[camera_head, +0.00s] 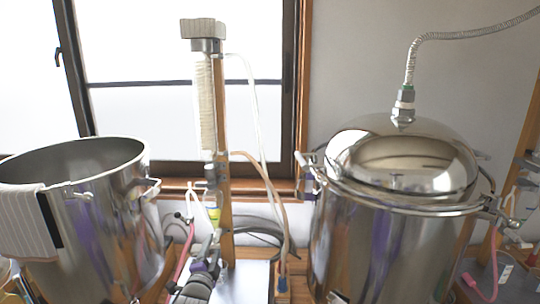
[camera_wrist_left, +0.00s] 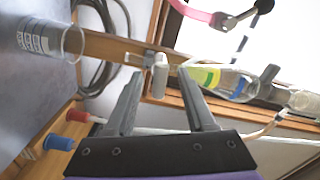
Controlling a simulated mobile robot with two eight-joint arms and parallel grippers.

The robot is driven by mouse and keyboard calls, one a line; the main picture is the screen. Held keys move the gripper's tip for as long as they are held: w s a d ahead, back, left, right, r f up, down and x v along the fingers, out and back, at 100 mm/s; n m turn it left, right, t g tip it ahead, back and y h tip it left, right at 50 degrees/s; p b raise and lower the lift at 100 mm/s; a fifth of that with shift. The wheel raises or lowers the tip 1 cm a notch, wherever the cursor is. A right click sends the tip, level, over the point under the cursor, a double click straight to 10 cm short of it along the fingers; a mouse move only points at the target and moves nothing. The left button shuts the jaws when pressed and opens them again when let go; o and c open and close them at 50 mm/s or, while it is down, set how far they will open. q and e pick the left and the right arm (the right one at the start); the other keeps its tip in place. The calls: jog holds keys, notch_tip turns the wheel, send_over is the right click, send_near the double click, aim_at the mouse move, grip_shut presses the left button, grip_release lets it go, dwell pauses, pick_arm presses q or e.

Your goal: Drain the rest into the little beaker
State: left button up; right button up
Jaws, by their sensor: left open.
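My left gripper (camera_head: 212,243) reaches up from the bottom of the head view in front of the wooden stand. In the left wrist view its fingers (camera_wrist_left: 160,73) are open, with a small pale valve-like piece (camera_wrist_left: 160,78) seen between their tips; I cannot tell whether they touch it. Beside it is a glass vessel (camera_wrist_left: 236,86) with a yellow-green layer (camera_wrist_left: 204,77); it also shows on the stand in the head view (camera_head: 213,214). The little clear beaker (camera_wrist_left: 68,40) with printed markings is at the upper left of the wrist view, apart from the gripper. My right gripper is out of view.
A large open steel pot (camera_head: 95,225) with a striped cloth (camera_head: 25,225) stands left. A domed steel still (camera_head: 390,240) with a braided hose (camera_head: 450,35) stands right. Pink tubing (camera_head: 183,258) and a tan hose (camera_head: 268,185) run close to the stand.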

pick_arm(q)
jog(key=s, duration=0.8)
jog(key=shift+s+a, duration=0.15)
jog(key=shift+s, duration=0.1)
